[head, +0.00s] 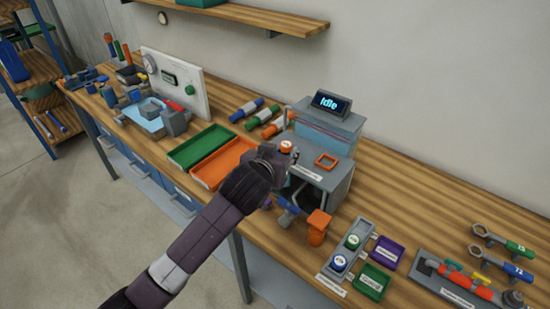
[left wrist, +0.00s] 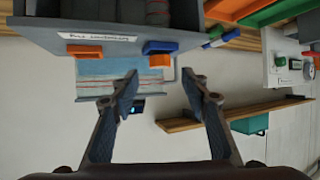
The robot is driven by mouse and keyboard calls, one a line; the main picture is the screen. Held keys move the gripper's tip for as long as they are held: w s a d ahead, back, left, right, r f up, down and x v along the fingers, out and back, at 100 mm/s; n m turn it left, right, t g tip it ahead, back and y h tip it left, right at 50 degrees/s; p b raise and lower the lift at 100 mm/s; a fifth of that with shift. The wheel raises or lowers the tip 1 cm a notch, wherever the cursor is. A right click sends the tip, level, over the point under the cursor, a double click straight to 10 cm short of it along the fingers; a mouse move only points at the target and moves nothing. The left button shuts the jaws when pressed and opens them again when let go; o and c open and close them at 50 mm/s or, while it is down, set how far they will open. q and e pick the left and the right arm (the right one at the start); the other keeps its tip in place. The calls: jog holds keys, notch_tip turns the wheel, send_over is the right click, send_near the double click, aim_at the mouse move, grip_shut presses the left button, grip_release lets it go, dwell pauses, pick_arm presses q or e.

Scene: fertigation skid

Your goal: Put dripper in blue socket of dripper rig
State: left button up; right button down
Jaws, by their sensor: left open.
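The dripper rig (head: 318,185) is a grey box on the bench. Its front ledge holds an orange square socket (head: 326,160), also seen in the left wrist view (left wrist: 84,51). The blue socket (left wrist: 160,47) shows beside it there; my gripper hides it in the head view. An orange-topped dripper (head: 287,147) stands at the blue socket, its orange top (left wrist: 159,61) just past the socket's rim in the wrist view. It looks upright in the socket, but full seating cannot be told. My left gripper (head: 278,160) is open, its fingertips (left wrist: 163,78) apart, short of the dripper.
Behind the ledge stands a tank with an "Idle" display (head: 332,102). Green (head: 200,147) and orange (head: 222,163) trays lie left of the rig. An orange part (head: 318,226) and a small rack of capped bottles (head: 347,250) stand in front and right. A wall shelf (head: 250,15) is above.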

pick_arm(q)
jog(key=v, duration=0.6)
jog(key=shift+b, duration=0.35)
